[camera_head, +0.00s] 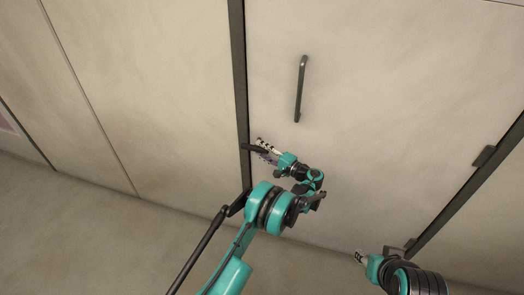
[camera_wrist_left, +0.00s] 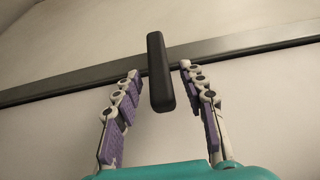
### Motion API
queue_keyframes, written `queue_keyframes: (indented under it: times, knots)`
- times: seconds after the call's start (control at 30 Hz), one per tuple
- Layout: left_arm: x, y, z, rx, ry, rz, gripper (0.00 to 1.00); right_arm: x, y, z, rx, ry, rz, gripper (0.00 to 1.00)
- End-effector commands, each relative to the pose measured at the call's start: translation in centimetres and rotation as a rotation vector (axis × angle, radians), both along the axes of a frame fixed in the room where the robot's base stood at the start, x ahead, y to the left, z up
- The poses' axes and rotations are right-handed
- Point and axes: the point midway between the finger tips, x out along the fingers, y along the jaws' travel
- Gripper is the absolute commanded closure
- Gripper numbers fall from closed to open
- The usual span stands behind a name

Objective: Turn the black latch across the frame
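The black latch (camera_head: 253,148) is a short dark bar at the left edge of the door panel, beside the dark upright frame strip (camera_head: 240,70). In the left wrist view the latch (camera_wrist_left: 160,85) crosses the frame strip (camera_wrist_left: 60,86), with one end past it. My left gripper (camera_head: 265,149) is at the latch from the right. In the wrist view its fingers are open, one on each side of the latch, with visible gaps. My right gripper (camera_head: 360,257) is low at the right, away from the latch; its fingers are too small to judge.
A black bar handle (camera_head: 300,88) stands out from the door panel (camera_head: 400,90) above my left gripper. Dark hinge-like blocks (camera_head: 484,156) sit along the right door edge. Plain wall panels (camera_head: 150,80) lie to the left. Bare floor (camera_head: 100,240) shows below.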

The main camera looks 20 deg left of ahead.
Motion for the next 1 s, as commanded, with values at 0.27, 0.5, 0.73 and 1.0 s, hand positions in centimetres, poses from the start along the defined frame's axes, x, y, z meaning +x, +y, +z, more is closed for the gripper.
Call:
queue_keyframes:
  times: [0.27, 0.5, 0.73, 1.0]
  knots:
    - [-0.5, -1.3, 0.0, 0.000, 0.000, -0.002, 0.59, 0.0, 0.0, 0.0, 0.000, 0.000, 0.000, 0.60]
    - [-2.6, -6.1, -0.1, 0.000, 0.000, -0.004, 0.59, 0.0, 0.0, 0.0, 0.000, 0.000, 0.000, 0.60]
    - [-4.4, -9.7, -0.2, 0.000, 0.000, -0.002, 0.59, 0.0, 0.0, 0.0, 0.000, 0.000, 0.000, 0.60]
    - [-5.0, -11.0, -0.2, 0.000, 0.000, 0.000, 0.59, 0.0, 0.0, 0.0, 0.000, 0.000, 0.000, 0.60]
